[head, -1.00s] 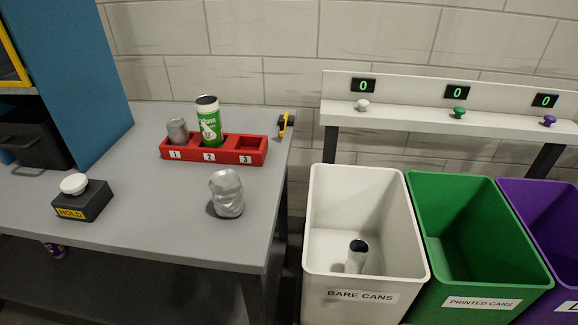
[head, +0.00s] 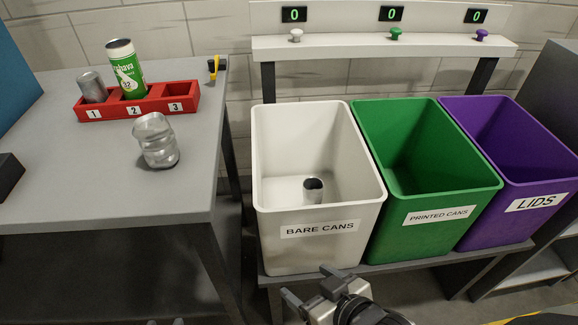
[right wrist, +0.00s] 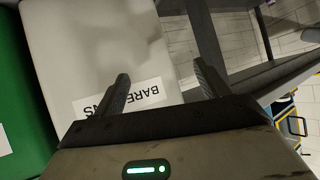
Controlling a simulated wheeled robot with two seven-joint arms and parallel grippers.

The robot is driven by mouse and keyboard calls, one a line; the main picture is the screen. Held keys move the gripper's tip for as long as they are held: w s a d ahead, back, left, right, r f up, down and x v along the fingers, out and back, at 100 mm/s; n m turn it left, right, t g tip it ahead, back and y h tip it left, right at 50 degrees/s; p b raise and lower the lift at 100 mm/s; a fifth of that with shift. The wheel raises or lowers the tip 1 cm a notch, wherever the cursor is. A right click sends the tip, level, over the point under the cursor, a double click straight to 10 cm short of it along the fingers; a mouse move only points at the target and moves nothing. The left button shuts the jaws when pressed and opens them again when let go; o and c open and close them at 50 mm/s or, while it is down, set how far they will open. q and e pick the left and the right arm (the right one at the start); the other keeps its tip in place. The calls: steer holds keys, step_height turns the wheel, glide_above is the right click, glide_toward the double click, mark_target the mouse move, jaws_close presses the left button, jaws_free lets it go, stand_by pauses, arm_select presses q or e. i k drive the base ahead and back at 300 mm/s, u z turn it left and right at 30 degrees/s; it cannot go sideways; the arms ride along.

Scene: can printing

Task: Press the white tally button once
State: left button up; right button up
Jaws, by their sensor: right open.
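The white tally button (head: 296,35) stands on the light shelf under the leftmost counter (head: 295,15), which reads 0, above the white BARE CANS bin (head: 318,250). My right gripper (head: 305,287) is low in the head view, in front of that bin, well below the button. It is open with nothing between its fingers. In the right wrist view my gripper (right wrist: 160,85) shows its two fingers apart near the bin's label. The button is outside the right wrist view.
The green (head: 408,240) and purple (head: 490,232) bins stand to the right. Green (head: 396,33) and purple (head: 481,35) buttons share the shelf. A crumpled can (head: 156,140) and a red rack (head: 150,104) holding cans are on the grey table (head: 60,180).

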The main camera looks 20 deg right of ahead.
mark_target(296, 34)
steer(key=z, duration=1.85)
steer(key=k, duration=0.65)
steer(key=u, duration=0.4)
